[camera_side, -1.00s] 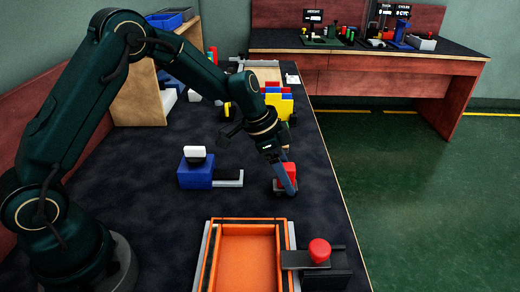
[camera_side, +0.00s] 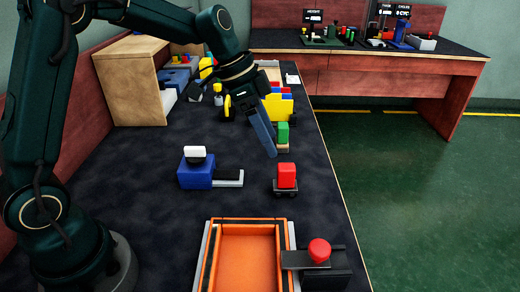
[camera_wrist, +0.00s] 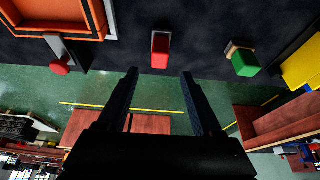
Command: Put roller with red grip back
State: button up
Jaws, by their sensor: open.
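The roller with red grip (camera_side: 286,175), a red block on a small dark base, stands upright on the dark table, right of the blue block with the white cap. It also shows at the top middle of the wrist view (camera_wrist: 160,50). My gripper (camera_side: 273,153) is open and empty, above and behind the red grip, apart from it. In the wrist view its two fingers (camera_wrist: 160,74) are spread with nothing between them. A green-gripped piece (camera_side: 283,132) on a light base stands behind the red one.
An orange tray (camera_side: 208,277) lies in front, with a red knob on a black box (camera_side: 327,278) at its right. A blue block (camera_side: 194,174) with a grey arm stands left. Yellow bins (camera_side: 279,107) stand behind. The table's right edge is near.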

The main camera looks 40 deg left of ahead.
jog(key=s+r+n+t+y, duration=0.1)
jog(key=s+n, duration=0.3)
jog(key=s, duration=0.6)
jog(key=s+a+r+n+t+y, duration=0.1)
jog(key=s+n, duration=0.4)
jog(key=s, duration=0.5)
jog(key=shift+s+a+r+y, duration=0.2)
jog(key=shift+a+r+y, duration=0.15)
jog(key=shift+y, duration=0.25)
